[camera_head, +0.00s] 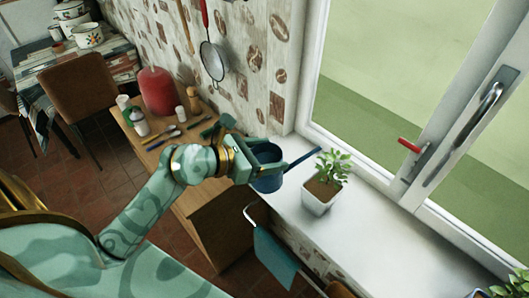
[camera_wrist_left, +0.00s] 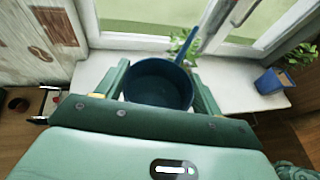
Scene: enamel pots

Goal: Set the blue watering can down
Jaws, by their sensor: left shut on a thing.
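The blue watering can (camera_head: 267,182) is at the left end of the white windowsill (camera_head: 359,223), its long spout pointing right toward the plant. It also shows in the left wrist view (camera_wrist_left: 158,88), where I look into its round open top. My left gripper (camera_head: 266,160) is shut on the can, with one green finger on each side of its body. The gripper hides part of the can. I cannot tell whether its bottom touches the sill. My right gripper is not in view.
A plant in a white pot (camera_head: 318,198) stands close right of the spout. A plant in a blue pot (camera_wrist_left: 270,82) is at the sill's far end. The sill between is clear. A wooden counter (camera_head: 180,131) holds utensils and a red canister (camera_head: 158,92). A teal towel (camera_head: 275,258) hangs below the sill.

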